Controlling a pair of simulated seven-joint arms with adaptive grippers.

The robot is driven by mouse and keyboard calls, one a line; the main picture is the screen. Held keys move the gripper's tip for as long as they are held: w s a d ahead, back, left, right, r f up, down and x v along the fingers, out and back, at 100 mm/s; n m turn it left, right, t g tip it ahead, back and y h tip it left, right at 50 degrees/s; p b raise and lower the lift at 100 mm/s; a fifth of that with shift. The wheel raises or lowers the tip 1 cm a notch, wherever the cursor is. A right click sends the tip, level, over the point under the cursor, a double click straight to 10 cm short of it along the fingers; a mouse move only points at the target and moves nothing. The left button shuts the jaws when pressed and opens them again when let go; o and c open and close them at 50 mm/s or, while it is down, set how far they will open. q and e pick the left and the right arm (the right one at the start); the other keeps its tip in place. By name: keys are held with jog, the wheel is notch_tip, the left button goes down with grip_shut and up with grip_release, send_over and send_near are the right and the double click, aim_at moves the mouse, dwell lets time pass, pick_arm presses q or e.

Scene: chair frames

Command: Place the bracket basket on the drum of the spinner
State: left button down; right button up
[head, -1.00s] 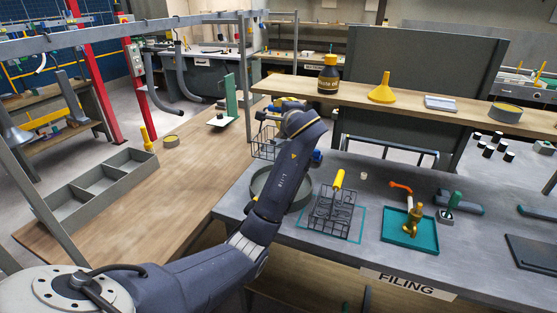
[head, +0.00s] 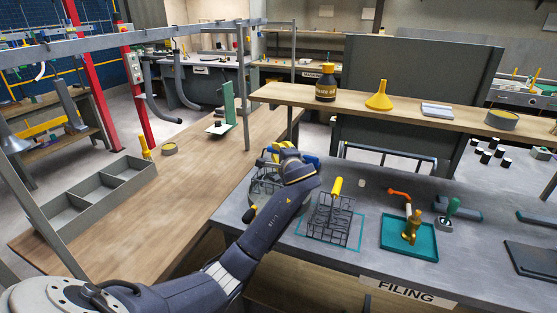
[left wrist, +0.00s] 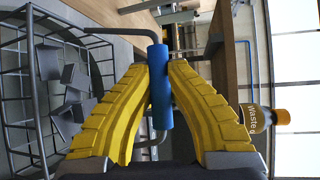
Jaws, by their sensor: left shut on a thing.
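The bracket basket is a wire cage (head: 262,180) with a blue handle; grey brackets show inside it in the left wrist view (left wrist: 28,85). My left gripper (head: 282,153) is shut on the blue handle, its yellow fingers (left wrist: 160,80) pinching it from both sides. The basket hangs at the left end of the grey bench, in the head view over the place of the round grey drum (head: 259,203). My arm and the basket hide most of the drum, so I cannot tell whether they touch. My right gripper is out of view.
A wire rack with a yellow handle (head: 331,220) lies right of my arm, inside a teal outline. A teal tray (head: 393,238) with a brass part is further right. A shelf (head: 420,112) with a waste oil bottle (head: 326,82) and yellow funnel (head: 379,96) stands behind.

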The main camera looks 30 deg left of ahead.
pick_arm(q)
jog(key=shift+f, duration=1.65)
jog(key=c, duration=1.4)
grip_release()
jog(key=shift+f, duration=0.1)
jog(key=v, duration=1.2)
